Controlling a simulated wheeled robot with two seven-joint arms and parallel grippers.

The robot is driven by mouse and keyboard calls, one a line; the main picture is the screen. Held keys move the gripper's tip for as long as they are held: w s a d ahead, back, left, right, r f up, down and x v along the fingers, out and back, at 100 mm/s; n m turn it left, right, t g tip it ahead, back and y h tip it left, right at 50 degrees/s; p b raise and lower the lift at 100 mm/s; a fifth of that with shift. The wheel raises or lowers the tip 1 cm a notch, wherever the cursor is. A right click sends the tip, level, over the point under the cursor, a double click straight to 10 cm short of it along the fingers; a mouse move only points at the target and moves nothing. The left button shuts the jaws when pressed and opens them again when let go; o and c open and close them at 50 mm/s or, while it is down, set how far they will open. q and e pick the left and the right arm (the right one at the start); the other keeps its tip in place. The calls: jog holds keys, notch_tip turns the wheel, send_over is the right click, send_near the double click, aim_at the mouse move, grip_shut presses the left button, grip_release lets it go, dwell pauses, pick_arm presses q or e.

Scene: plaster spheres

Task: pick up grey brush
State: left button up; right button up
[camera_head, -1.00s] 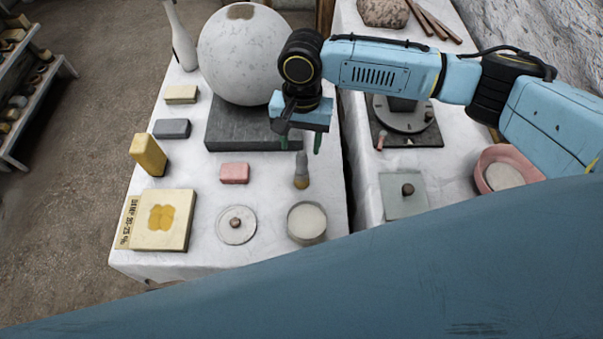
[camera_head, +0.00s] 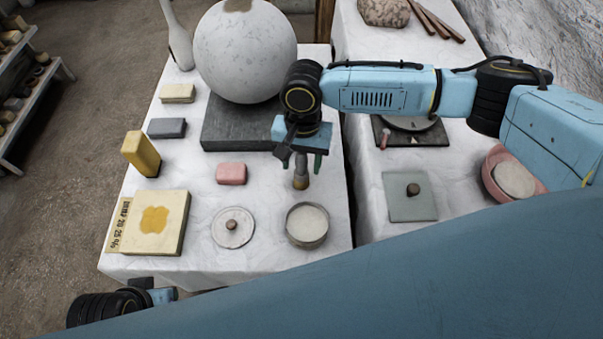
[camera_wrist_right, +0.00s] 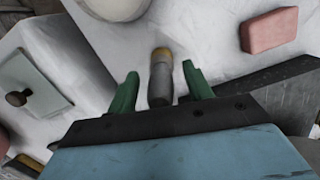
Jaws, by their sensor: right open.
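The grey brush (camera_head: 300,179) stands on the white-covered table, with a grey handle and a tan lower end, partly hidden by my right gripper in the head view. My right gripper (camera_head: 302,164) is open above it, its green fingers pointing down on either side. In the right wrist view the brush (camera_wrist_right: 161,76) lies between the two green fingertips of the gripper (camera_wrist_right: 161,78), with gaps on both sides. My left gripper (camera_head: 162,293) shows at the lower left of the head view, off the table's front edge; its jaw state is unclear.
A large plaster sphere (camera_head: 245,55) rests on a dark slab (camera_head: 225,137) behind the gripper. A pink block (camera_head: 231,174) is left of the brush. A round tin (camera_head: 307,226) and a white lidded disc (camera_head: 233,228) are in front. A second table (camera_head: 370,205) stands right.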

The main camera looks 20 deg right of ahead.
jog(key=shift+c, duration=0.3)
jog(key=c, duration=1)
pick_arm(q)
jog(key=shift+r, duration=0.1)
pick_arm(e)
jog(key=shift+r, duration=0.1)
